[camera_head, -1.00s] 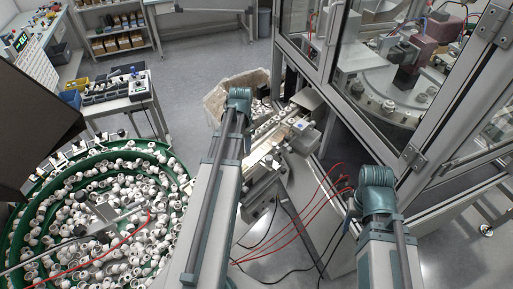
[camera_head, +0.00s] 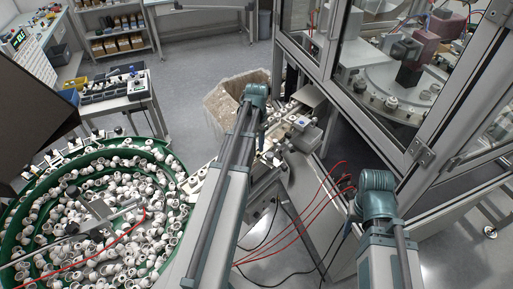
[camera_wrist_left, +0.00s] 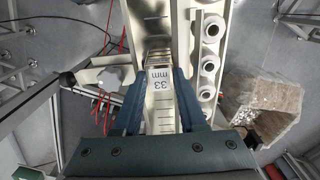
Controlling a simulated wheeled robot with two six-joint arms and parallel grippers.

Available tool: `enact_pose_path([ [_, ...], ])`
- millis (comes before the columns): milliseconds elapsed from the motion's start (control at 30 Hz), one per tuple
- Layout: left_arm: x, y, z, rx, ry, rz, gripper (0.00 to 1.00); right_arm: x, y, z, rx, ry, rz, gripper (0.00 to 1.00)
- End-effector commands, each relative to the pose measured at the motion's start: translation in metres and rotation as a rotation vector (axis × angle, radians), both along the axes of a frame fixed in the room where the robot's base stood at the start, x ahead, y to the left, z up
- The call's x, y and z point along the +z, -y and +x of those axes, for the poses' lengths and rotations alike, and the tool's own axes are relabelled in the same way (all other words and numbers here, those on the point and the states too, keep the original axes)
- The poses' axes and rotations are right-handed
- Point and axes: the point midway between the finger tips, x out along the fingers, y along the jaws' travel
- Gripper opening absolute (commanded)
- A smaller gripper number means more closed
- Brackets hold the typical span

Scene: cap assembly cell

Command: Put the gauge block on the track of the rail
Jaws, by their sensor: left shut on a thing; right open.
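The gauge block (camera_wrist_left: 160,82), a pale metal piece printed "33 mm" with scale lines, sits between the two blue-grey fingers of my left gripper (camera_wrist_left: 158,95), which is shut on it. In the left wrist view the block lies in line with a pale rail (camera_wrist_left: 152,18) that runs up the picture. I cannot tell whether it touches the track. In the head view my left gripper (camera_head: 256,98) is over the rail area, and its arm hides the fingers and block. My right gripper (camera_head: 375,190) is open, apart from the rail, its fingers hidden.
White caps (camera_wrist_left: 209,65) stand in a row beside the rail. A rough, pale open box (camera_head: 225,100) is near my left gripper. A green feeder bowl (camera_head: 30,190) full of caps is at left. A glass-walled cell (camera_head: 370,120) and red hoses (camera_head: 325,190) are at right.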

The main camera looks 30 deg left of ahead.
Motion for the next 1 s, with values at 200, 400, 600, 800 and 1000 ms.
enact_pose_path([
  [200,-0.0001,-0.0001,-0.0001,0.000,0.000,0.000,0.00,-0.0001,0.0000,0.0000,0.000,0.000,0.000,0.59],
  [400,-0.0044,-0.0002,-0.0002,0.000,0.000,0.000,0.42,-0.0044,0.0000,0.0000,-0.001,0.000,0.000,0.59],
  [600,-0.0032,-0.0002,-0.0001,0.000,0.000,0.000,0.71,-0.0032,0.0000,0.0000,-0.001,0.000,0.000,0.59],
  [800,-0.0032,-0.0002,-0.0001,0.000,0.000,0.000,0.71,-0.0031,0.0000,0.0000,-0.001,0.000,0.000,0.59],
  [1000,0.0018,-0.0001,-0.0001,0.000,0.000,0.000,0.71,0.0018,0.0000,0.0000,0.000,0.000,0.000,0.59],
])
